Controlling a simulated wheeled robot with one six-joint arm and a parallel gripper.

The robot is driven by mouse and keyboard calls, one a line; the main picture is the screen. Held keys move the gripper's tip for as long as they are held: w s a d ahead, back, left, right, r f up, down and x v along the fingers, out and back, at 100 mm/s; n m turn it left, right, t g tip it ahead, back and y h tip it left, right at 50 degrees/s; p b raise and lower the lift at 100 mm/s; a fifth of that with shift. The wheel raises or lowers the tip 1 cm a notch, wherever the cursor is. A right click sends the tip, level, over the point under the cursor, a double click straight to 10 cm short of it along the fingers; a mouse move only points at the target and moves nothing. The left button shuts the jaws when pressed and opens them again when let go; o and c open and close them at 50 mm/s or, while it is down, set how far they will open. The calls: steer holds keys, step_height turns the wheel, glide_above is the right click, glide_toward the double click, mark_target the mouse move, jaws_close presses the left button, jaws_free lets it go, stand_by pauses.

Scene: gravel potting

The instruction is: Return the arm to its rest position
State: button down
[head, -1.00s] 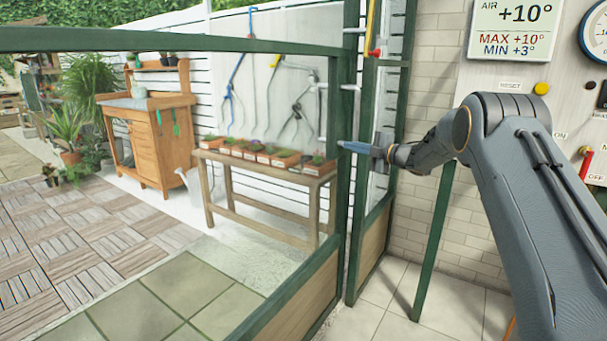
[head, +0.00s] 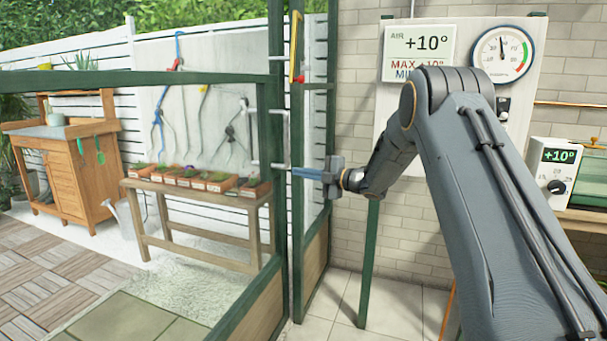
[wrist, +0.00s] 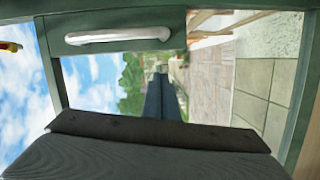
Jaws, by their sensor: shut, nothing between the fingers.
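My gripper (head: 305,173) is at the end of my raised, bent arm in the head view. It points left, and its narrow blue fingers are together with nothing between them. The fingertips appear close to the green door frame (head: 276,150); I cannot tell whether they touch it. In the wrist view my shut fingers (wrist: 163,98) point away toward the paving outside.
A wooden bench (head: 160,187) with several small pots stands beyond the glass, by a potting cabinet (head: 75,165). A panel (head: 420,53) with a temperature sign and a round gauge (head: 503,54) is behind my arm. A thermostat box (head: 556,172) is at right. Tiled floor lies below.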

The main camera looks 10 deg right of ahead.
steer(key=s+d+r+m+t+h+p, duration=0.2)
steer(key=s+d+r+m+h+p, duration=0.15)
steer(key=d+m+h, duration=0.45)
steer(key=s+d+f+m+g+h+p, duration=0.2)
steer(key=s+m, duration=0.2)
steer(key=s, duration=0.3)
steer(key=s+d+f+m+g+h+p, duration=0.1)
steer(key=s+d+f+m+h, duration=0.15)
steer(key=s+m, duration=0.4)
steer(key=s+a+f+m+g+p, duration=0.1)
steer(key=s+g, duration=0.4)
steer(key=s, duration=1.5)
steer(key=s+a+f+m+g+p, duration=0.1)
steer(key=s+m+g+p, duration=0.3)
steer(key=s, duration=1.6)
steer(key=shift+f+m+g+h, duration=0.45)
steer(key=shift+m+g, duration=0.15)
steer(key=shift+m, duration=0.55)
steer(key=shift+r, duration=0.1)
